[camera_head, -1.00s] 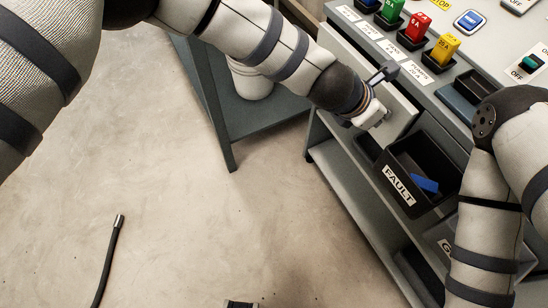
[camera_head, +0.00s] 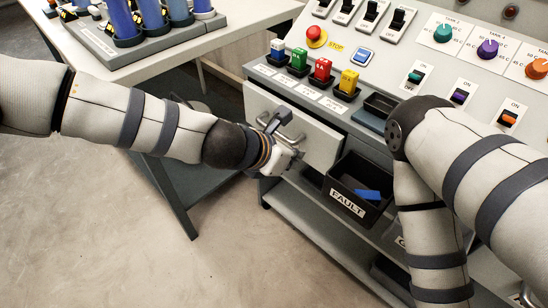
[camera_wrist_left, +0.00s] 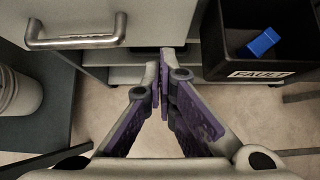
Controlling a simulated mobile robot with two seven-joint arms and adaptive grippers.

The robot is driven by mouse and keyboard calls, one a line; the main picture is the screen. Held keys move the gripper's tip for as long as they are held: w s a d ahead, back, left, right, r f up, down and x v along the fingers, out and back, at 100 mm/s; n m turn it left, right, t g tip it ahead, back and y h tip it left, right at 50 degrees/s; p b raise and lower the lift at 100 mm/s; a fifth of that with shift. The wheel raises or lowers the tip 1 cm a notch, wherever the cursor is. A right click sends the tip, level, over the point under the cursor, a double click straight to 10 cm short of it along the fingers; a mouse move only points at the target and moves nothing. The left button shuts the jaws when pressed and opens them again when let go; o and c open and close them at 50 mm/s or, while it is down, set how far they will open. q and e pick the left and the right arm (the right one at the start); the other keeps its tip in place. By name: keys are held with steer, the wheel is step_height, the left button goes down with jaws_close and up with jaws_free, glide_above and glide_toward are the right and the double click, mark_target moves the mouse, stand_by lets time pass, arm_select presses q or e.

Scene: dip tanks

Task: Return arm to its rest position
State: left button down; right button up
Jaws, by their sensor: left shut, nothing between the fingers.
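My left arm reaches in from the left in the head view. Its gripper (camera_head: 290,160) is beside the grey drawer front (camera_head: 316,146), close to the drawer's metal handle. In the left wrist view the two purple-padded fingers (camera_wrist_left: 163,75) meet at their tips and hold nothing. The handle (camera_wrist_left: 75,38) is to the upper left of the fingers there, apart from them. My right arm (camera_head: 430,220) is bent on the right, with its forearm pointing down. Its gripper is out of the picture.
A black FAULT bin (camera_head: 352,191) with a blue piece (camera_head: 368,194) in it hangs right of the drawer. The control panel (camera_head: 400,60) has colored plugs and switches. A table (camera_head: 115,68) with blue cylinders stands at the upper left. The floor (camera_head: 90,230) at lower left is clear.

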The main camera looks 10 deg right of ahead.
arm_select(q)
steer(key=v, duration=0.5)
steer(key=s+a+f+m+g+y+p, duration=0.1)
steer(key=s+a+f+m+g+y, duration=0.1)
steer(key=s+a+f+m, duration=0.65)
steer(key=s+a+f+m+g+y+p, duration=0.15)
steer(key=s+a+f+m, duration=0.4)
steer(key=s, duration=0.55)
steer(key=s+a+f+m+g+y, duration=0.1)
steer(key=s+a+m+g+y, duration=0.2)
steer(key=s+a+m, duration=0.7)
steer(key=s+a+g, duration=0.1)
steer(key=s+a, duration=0.5)
steer(key=s, duration=0.3)
steer(key=shift+s+a+f+m+y, duration=0.25)
steer(key=shift+a+f+m+y, duration=0.05)
steer(key=shift+f+m+y, duration=0.1)
arm_select(e)
steer(key=w+r+t, duration=0.1)
steer(key=w+r, duration=0.3)
steer(key=shift+w+t, duration=0.3)
steer(key=shift+d+r, duration=0.1)
